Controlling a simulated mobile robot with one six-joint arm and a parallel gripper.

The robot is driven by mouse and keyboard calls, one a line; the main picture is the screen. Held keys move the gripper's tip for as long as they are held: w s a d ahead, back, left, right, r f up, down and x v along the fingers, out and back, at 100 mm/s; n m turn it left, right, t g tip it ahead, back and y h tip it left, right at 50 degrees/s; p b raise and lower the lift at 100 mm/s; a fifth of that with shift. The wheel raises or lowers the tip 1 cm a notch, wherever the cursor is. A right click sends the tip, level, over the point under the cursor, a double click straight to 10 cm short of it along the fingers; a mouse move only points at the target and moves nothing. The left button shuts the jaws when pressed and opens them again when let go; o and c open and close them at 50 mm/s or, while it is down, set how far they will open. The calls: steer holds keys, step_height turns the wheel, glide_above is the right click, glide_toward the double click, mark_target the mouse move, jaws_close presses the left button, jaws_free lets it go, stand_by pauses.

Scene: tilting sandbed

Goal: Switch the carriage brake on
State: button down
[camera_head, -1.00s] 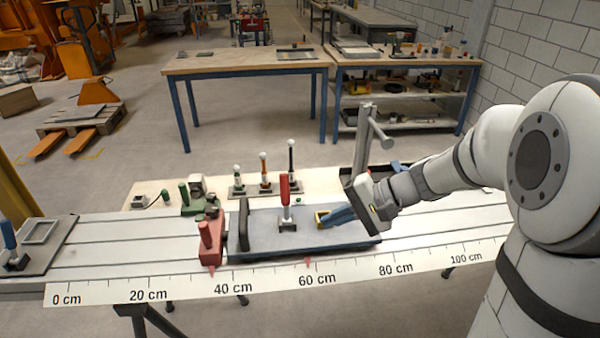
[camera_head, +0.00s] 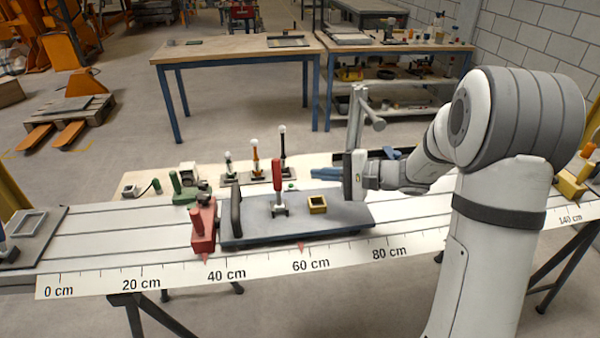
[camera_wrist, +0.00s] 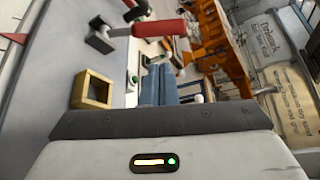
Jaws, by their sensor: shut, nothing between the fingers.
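The grey carriage (camera_head: 340,203) sits on the rail near the 40 to 75 cm marks. A lever with a red handle (camera_head: 277,175) stands roughly upright on it; it also shows at the top of the wrist view (camera_wrist: 160,27). I cannot tell from the frames which lever is the brake. A yellow square frame (camera_head: 317,204) is on the carriage right of the red lever and shows in the wrist view (camera_wrist: 93,90). My gripper (camera_head: 314,173), with blue fingers, is shut and empty. It points left, above and behind the yellow frame, apart from the red lever.
A red clamp-like block (camera_head: 203,227) stands at the carriage's left end. Behind the carriage, a small stand holds three levers (camera_head: 255,160) with white or dark parts. A green device (camera_head: 183,187) is at the back left.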

mark_target(278, 184)
steer(key=p+x, duration=0.1)
steer(key=x, duration=0.8)
steer(key=shift+a, duration=0.2)
steer(key=shift+d+f, duration=0.1)
steer(key=shift+d, duration=0.1)
